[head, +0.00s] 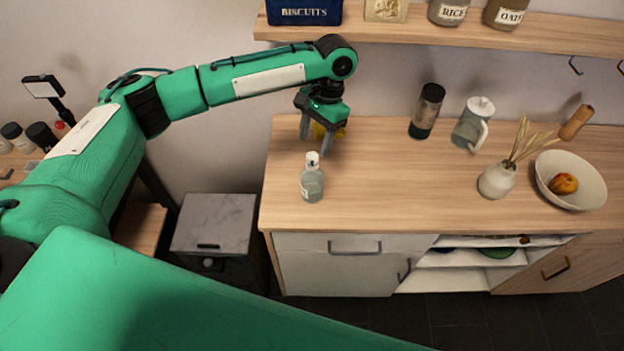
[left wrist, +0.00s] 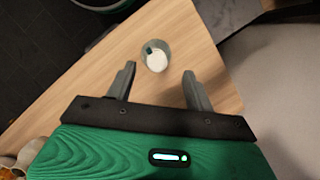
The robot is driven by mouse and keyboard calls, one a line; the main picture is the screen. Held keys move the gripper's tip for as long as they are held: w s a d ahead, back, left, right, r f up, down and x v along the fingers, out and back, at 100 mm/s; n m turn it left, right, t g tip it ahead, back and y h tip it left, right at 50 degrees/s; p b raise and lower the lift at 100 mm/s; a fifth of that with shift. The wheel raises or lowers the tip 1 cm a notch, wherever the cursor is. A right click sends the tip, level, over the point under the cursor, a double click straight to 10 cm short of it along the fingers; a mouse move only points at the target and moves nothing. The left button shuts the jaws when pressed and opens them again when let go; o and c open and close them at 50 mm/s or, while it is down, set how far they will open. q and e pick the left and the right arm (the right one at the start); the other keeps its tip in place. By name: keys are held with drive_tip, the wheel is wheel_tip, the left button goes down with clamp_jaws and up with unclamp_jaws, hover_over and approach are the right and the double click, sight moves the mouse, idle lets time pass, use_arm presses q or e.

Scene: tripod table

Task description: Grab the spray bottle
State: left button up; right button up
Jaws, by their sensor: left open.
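The spray bottle (head: 312,182) is a small clear bottle with a white top, upright near the left front of the wooden counter (head: 390,195). In the left wrist view the bottle (left wrist: 155,56) shows from above, just beyond the gap between the fingers. My left gripper (head: 316,140) is open and empty, pointing down, above and behind the bottle. It also shows in the left wrist view (left wrist: 158,70), with its fingers apart and not touching the bottle. My right gripper is not in view.
A yellow object (head: 321,131) is partly hidden behind my left gripper. A shelf (head: 420,22) hangs above. The counter's middle is clear.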

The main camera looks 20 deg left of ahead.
sight(313, 155)
use_arm(q)
drive_tip(key=x, duration=0.1)
drive_tip(key=p+x, duration=0.1)
drive_tip(key=x, duration=0.1)
drive_tip(key=p+x, duration=0.1)
drive_tip(key=x, duration=0.1)
drive_tip(key=shift+d+f, duration=0.2)
drive_tip(key=shift+d, duration=0.05)
drive_tip(key=shift+s+f, duration=0.1)
drive_tip(key=shift+f, duration=0.25)
clamp_jaws()
